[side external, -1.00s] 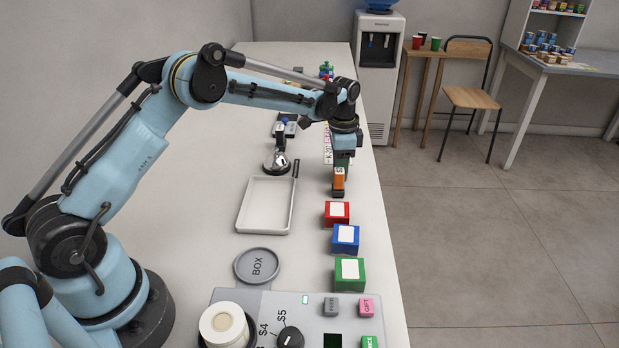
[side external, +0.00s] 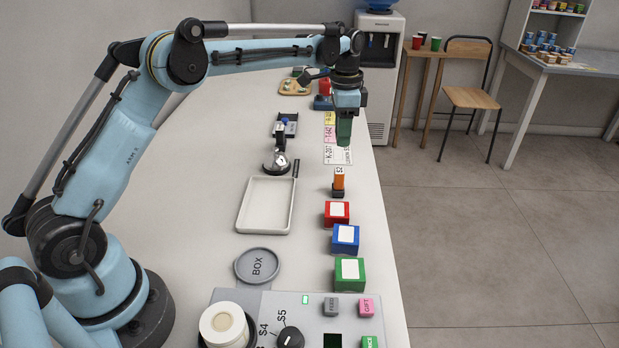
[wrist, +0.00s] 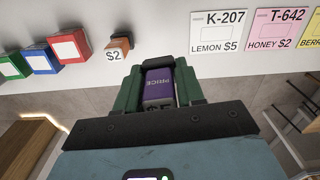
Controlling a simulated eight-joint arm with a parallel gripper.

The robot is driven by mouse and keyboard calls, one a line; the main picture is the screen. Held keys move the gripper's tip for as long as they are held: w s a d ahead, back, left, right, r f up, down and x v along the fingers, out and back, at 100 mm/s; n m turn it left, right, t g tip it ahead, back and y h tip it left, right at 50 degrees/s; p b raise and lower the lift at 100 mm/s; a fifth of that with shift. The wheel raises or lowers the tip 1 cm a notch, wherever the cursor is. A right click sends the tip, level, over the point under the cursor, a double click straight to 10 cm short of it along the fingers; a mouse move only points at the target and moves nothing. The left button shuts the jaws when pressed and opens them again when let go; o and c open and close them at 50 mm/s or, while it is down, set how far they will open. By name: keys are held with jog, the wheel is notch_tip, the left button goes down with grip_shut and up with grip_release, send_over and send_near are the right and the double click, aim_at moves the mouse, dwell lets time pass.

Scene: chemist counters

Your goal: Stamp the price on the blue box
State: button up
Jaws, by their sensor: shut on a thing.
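The blue box (side external: 346,248) stands between the red and green boxes, with a blank white label on it; it also shows in the wrist view (wrist: 50,70). My gripper (side external: 344,135) is raised above the counter, behind the boxes and the orange stamp. In the wrist view its green fingers (wrist: 158,85) are shut on a purple stamp (wrist: 157,82) marked PRICE, with a partly hidden figure that looks like $5. The fingers hide this stamp in the side view. An orange $2 stamp (side external: 339,180) stands upright on the counter, apart from my gripper.
The red box (side external: 337,220) and green box (side external: 350,283) flank the blue one. Price cards (wrist: 217,32) lie behind the orange stamp, including LEMON $5 and HONEY $2. A white tray (side external: 240,222) and a BOX disc (side external: 238,265) lie to the left. The counter's right edge is close.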

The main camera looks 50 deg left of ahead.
jog(key=o, duration=0.5)
jog(key=shift+c, duration=1.5)
jog(key=shift+s+d, duration=0.15)
jog(key=shift+d, duration=0.25)
jog(key=s+d, duration=1.5)
jog(key=shift+s+d+f, duration=0.1)
jog(key=shift+f, duration=1.2)
jog(key=shift+s+d+f, duration=0.1)
jog(key=shift+f, duration=1.2)
